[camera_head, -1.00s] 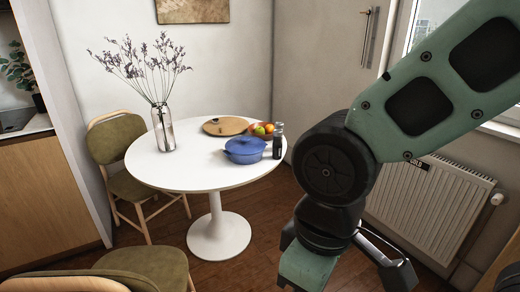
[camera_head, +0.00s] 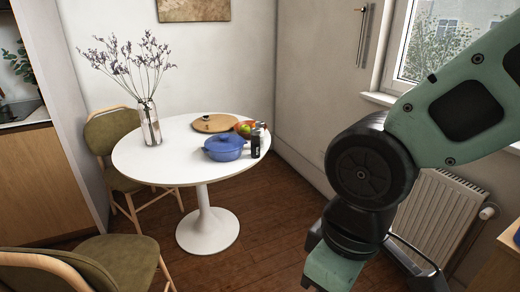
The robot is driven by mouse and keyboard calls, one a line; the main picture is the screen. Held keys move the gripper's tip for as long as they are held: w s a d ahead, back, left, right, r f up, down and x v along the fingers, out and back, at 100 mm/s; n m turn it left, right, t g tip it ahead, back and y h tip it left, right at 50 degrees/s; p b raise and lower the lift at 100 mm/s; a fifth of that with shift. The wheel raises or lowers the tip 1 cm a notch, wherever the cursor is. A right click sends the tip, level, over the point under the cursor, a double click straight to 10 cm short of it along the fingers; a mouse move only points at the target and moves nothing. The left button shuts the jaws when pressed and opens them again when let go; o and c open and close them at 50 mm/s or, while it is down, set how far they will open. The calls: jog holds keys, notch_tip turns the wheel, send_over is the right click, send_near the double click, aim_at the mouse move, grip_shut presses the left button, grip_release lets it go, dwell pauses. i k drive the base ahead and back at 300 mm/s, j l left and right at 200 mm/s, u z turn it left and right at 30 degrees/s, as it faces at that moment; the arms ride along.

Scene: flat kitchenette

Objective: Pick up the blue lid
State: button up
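The blue lid (camera_head: 224,142) sits on a blue pot (camera_head: 224,154) on the right part of the round white table (camera_head: 150,174). My arm fills the right side of the view, well to the right of the table and apart from the lid. The fingertips of my gripper are not visible; the arm's end runs off the bottom of the picture.
A dark bottle (camera_head: 256,143) and a fruit bowl (camera_head: 245,129) stand close to the pot's right. A round wooden board (camera_head: 221,123) lies behind it. A glass vase (camera_head: 149,122) with dried flowers stands left. Chairs (camera_head: 101,262) are left and front; a radiator (camera_head: 446,217) is right.

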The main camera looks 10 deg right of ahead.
aim_at(226, 142)
jog(key=i+j+z, duration=0.1)
jog(key=i+z, duration=0.15)
jog(key=z, duration=0.2)
jog(key=i+j+z, duration=0.15)
jog(key=z, duration=0.35)
jog(key=i+j, duration=0.3)
jog(key=i+j+z, duration=0.15)
jog(key=i+j, duration=0.15)
jog(key=j, duration=0.2)
jog(key=i+j, duration=0.4)
jog(key=j, duration=0.2)
jog(key=i+j, duration=0.1)
jog(key=j, duration=0.55)
jog(key=i+z, duration=0.05)
